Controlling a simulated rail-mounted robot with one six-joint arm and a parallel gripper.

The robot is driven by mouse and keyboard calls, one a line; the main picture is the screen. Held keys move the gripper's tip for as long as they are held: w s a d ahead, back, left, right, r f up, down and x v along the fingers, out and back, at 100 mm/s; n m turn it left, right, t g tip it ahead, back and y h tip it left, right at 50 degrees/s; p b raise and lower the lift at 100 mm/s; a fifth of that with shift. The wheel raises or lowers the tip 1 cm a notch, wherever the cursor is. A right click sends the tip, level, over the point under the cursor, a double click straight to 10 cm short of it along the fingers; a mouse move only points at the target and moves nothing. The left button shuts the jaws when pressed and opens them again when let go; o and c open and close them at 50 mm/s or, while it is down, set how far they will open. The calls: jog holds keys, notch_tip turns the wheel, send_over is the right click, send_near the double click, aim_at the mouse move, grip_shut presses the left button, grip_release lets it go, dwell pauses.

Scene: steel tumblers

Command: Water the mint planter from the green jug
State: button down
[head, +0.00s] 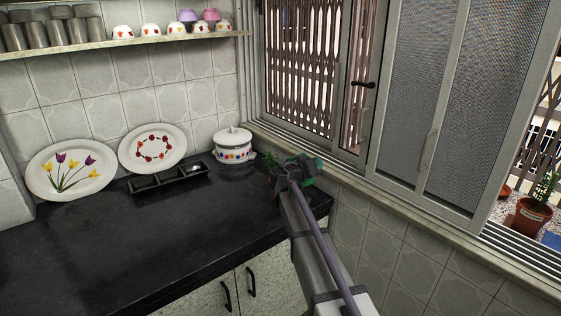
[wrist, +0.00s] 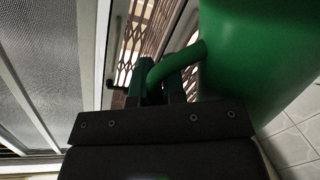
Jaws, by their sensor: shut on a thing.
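My gripper (wrist: 158,92) is shut on the handle of the green jug (wrist: 250,65), whose smooth body fills the upper right of the wrist view. In the head view my gripper (head: 297,168) is over the right end of the counter, largely covering the jug; a little green shows around it. The jug's mouth and contents are hidden. Just left of the gripper, green leaves (head: 270,160) and a reddish-brown patch show, perhaps the mint planter, mostly hidden. Another plant in a terracotta pot (head: 531,217) stands outside the window at the far right.
A lidded white pot (head: 234,151) stands in the back corner of the dark counter (head: 130,235). A black tray (head: 171,182) and two leaning plates (head: 71,172) are further left. The window frame (head: 392,190) borders the right side. The counter's left front is clear.

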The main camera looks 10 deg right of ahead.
jog(key=shift+w+r, duration=0.1)
jog(key=shift+r, duration=0.05)
jog(key=shift+w+a+r+n+p, duration=0.15)
jog(key=shift+r+n+p, duration=0.05)
jog(key=shift+n+p, duration=0.15)
jog(key=shift+w+a+r+n+g+p, duration=0.15)
jog(key=shift+w+r+n+g+p, duration=0.25)
jog(key=shift+r+p, duration=0.35)
jog(key=shift+f, duration=0.2)
jog(key=shift+m+t, duration=0.4)
jog(key=shift+m, duration=0.35)
jog(key=f+b, duration=0.1)
jog(key=s+f+b, duration=0.1)
jog(key=f+b, duration=0.2)
jog(key=shift+s+d+f+b, duration=0.15)
jog(key=shift+d+b, duration=0.1)
jog(key=shift+b, duration=0.1)
jog(key=s+d+f+m+t+b, duration=0.1)
jog(key=s+d+f+m+b, duration=0.1)
jog(key=s+f+m+b, duration=0.2)
jog(key=f+m+b, duration=0.1)
jog(key=m+b, duration=0.1)
jog(key=b, duration=0.1)
jog(key=shift+s+d+h, duration=0.3)
jog(key=shift+a, duration=0.1)
